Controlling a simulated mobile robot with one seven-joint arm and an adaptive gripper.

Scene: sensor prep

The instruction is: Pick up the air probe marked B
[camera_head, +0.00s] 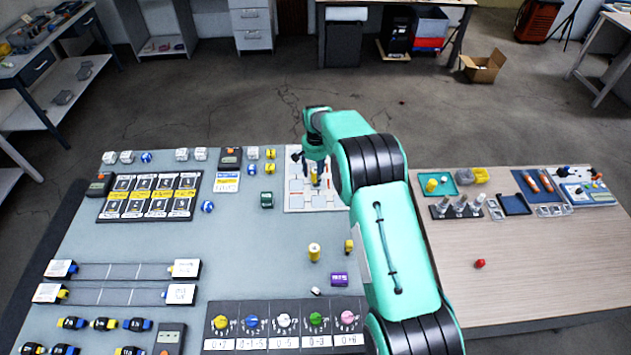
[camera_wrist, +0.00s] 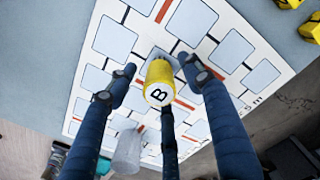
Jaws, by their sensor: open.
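The air probe marked B (camera_wrist: 158,73) is a yellow cylinder with a black B on its white end. It stands on a white board (camera_wrist: 92,77) printed with pale blue squares and red lines. My gripper (camera_wrist: 160,80) is open, its dark blue fingers spread around the probe, with no clear grip on it. In the head view my gripper (camera_head: 314,168) is over the white board (camera_head: 296,203) at the bench's back right, and the probe is a small yellow patch (camera_head: 315,179) mostly hidden by the fingers.
A pale translucent cylinder (camera_wrist: 127,152) stands near the fingers. Yellow blocks (camera_wrist: 290,4) lie at the wrist view's upper right. Another yellow cylinder (camera_head: 314,252) stands nearer on the grey bench (camera_head: 150,238). A wooden table (camera_head: 540,260) with trays is at the right.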

